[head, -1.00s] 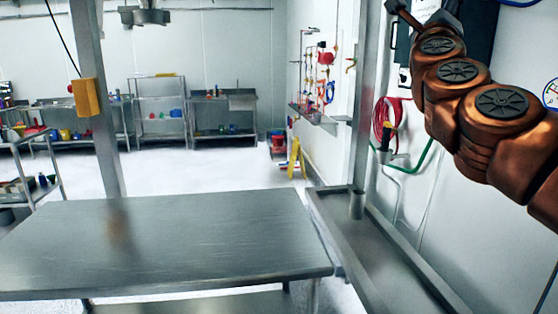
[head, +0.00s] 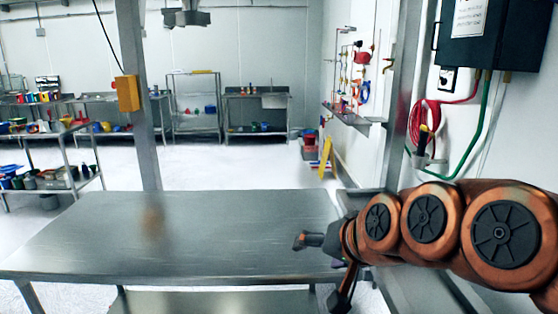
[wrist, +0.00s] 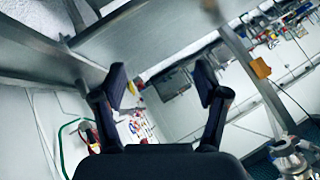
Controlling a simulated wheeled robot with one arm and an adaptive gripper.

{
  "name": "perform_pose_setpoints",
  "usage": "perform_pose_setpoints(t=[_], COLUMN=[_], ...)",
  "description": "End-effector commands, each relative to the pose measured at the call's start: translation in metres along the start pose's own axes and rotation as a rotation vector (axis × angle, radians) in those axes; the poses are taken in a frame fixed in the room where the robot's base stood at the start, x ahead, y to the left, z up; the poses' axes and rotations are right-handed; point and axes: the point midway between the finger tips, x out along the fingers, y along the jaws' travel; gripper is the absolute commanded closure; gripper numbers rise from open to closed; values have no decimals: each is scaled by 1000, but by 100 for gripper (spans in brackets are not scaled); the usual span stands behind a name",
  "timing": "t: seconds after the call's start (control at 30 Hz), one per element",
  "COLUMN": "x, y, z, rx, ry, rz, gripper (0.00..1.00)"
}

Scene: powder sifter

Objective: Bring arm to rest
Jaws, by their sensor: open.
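My gripper (head: 319,272) is in the lower right part of the head view, at the end of my copper-coloured arm, which reaches in from the right edge. It points left, in front of the right end of the metal table (head: 160,240). In the wrist view, my gripper (wrist: 160,82) has its two dark fingers spread wide apart with nothing between them. The wrist view is tilted and shows the room at a slant.
A metal post (head: 140,130) with a yellow box (head: 128,93) rises behind the table. A dark wall cabinet (head: 495,32) and a coiled red hose (head: 425,122) are at the right. The tabletop looks bare, and open floor lies beyond.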

Motion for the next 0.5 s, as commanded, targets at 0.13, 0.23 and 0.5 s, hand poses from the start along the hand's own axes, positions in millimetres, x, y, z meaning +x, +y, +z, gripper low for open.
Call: perform_pose_setpoints(t=[0.13,0.23,0.5], x=[-1,-12,-65], y=[56,92,166], z=[74,122,222], rx=[-88,-131,-174], ry=[-214,-366,-721], rz=[161,258,445], gripper=[26,26,26])
